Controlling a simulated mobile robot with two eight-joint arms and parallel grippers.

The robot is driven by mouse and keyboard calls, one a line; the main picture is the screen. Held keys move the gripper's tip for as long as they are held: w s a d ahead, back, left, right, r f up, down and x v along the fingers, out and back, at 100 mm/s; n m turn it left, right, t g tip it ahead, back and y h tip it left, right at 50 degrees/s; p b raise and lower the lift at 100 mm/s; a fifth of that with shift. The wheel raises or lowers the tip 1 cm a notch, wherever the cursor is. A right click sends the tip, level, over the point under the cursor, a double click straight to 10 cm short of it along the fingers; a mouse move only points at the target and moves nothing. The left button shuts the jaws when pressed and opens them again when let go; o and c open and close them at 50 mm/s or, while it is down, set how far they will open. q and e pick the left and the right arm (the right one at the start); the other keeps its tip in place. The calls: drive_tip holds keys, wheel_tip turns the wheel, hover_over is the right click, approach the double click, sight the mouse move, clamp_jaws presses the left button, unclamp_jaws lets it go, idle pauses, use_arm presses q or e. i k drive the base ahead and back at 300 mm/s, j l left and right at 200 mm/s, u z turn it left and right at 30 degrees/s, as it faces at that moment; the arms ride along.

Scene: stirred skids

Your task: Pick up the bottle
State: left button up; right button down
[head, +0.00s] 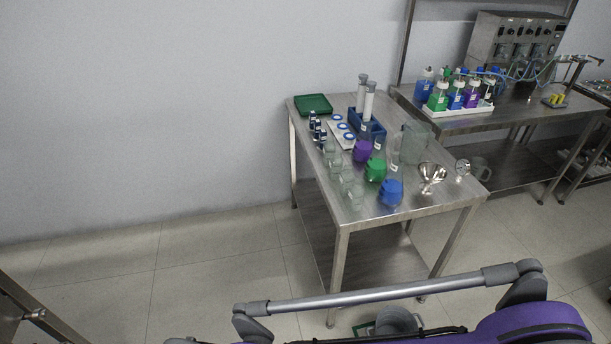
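Several bottles are in the head view, and I cannot tell which one the task names. Bottles with blue, green and purple contents (455,96) stand upright in a white tray (487,110) on the far steel table. Small dark bottles with white labels (315,126) stand at the left edge of the nearer steel table. Purple (362,151), green (375,169) and blue (391,193) vessels stand in a row on that nearer table. Neither of my grippers is in view.
The nearer steel table (350,212) also holds a green tray (313,104), a blue rack with white cylinders (368,129), clear glassware (347,185) and a metal funnel (432,175). The far table (520,116) bears a metal apparatus (515,40). Tiled floor (200,265) at left is clear.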

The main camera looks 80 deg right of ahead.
sight(346, 177)
drive_tip(key=z, duration=3.25)
